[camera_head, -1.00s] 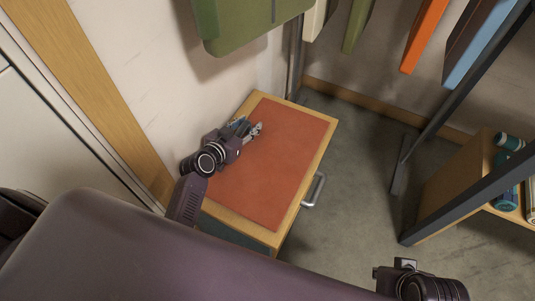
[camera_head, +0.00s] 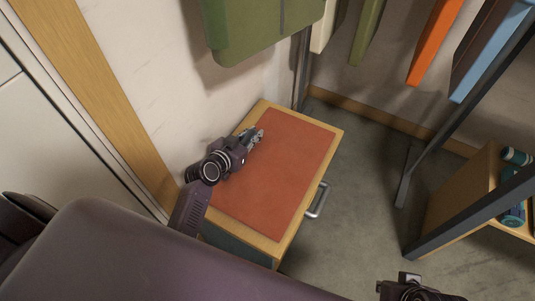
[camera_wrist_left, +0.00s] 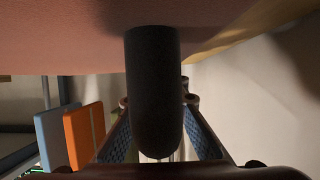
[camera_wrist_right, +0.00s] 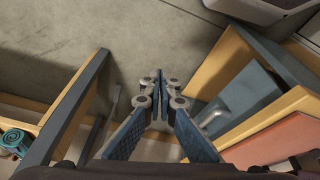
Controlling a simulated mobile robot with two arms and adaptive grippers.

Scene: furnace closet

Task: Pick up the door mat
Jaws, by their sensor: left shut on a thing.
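An orange-red flat sheet (camera_head: 285,165) covers most of the top of a wooden cabinet. It is the most mat-like thing in view and lies flat in the head view. My left gripper (camera_head: 255,136) is at the sheet's upper left edge, by the wall. In the left wrist view, a dark, rounded, cylinder-like thing (camera_wrist_left: 153,95) is between its fingers, below a reddish surface (camera_wrist_left: 70,40). The fingertips are hidden behind it. I cannot tell if this dark thing belongs to the mat. My right gripper (camera_wrist_right: 165,82) is shut and empty, away from the cabinet.
The cabinet (camera_head: 320,165) has a wooden rim and a metal handle (camera_head: 317,200). A dark metal frame (camera_head: 460,125) and a wooden shelf with teal items (camera_head: 515,155) stand at the right. Grey floor (camera_head: 360,215) lies free between.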

